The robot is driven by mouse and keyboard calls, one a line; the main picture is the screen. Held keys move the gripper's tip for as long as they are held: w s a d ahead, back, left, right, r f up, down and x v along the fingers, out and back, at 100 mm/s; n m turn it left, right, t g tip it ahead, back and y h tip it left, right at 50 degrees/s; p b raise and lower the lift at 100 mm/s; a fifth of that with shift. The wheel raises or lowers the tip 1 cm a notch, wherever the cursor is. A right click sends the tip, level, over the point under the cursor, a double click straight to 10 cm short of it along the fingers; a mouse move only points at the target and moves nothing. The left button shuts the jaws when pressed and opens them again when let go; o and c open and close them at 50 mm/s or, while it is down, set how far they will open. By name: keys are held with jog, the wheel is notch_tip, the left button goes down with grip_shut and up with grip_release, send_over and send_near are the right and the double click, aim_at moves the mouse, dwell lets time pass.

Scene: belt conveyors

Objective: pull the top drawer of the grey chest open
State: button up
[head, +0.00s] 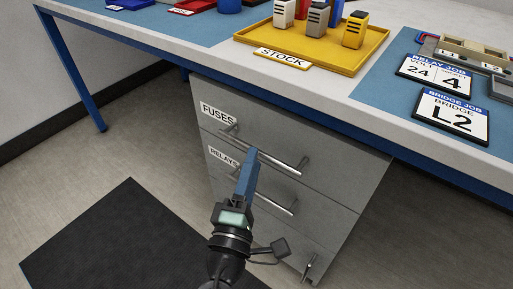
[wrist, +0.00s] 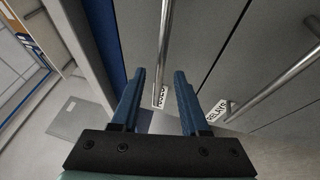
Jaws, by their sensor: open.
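The grey chest (head: 330,215) stands under the table with its drawers shut flush. The top drawer (head: 258,128) has a FUSES label (head: 217,113) and a long silver bar handle (head: 283,160). My gripper (head: 251,155) is in front of the chest, its blue fingers over the middle of that handle in the head view. In the wrist view my gripper (wrist: 160,72) is open and empty. The top handle (wrist: 165,40) runs through the gap between its fingertips in the picture. I cannot tell whether the tips reach around the bar.
The RELAYS drawer handle (head: 275,200) is just below, and a lower handle (head: 309,267) is near the floor. The table's blue front rail (head: 340,122) overhangs the chest. A yellow STOCK tray (head: 345,66) is on top. A black mat (head: 120,240) lies on the floor at left.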

jog(key=shift+x, duration=1.95)
jog(key=shift+c, duration=0.3)
grip_shut()
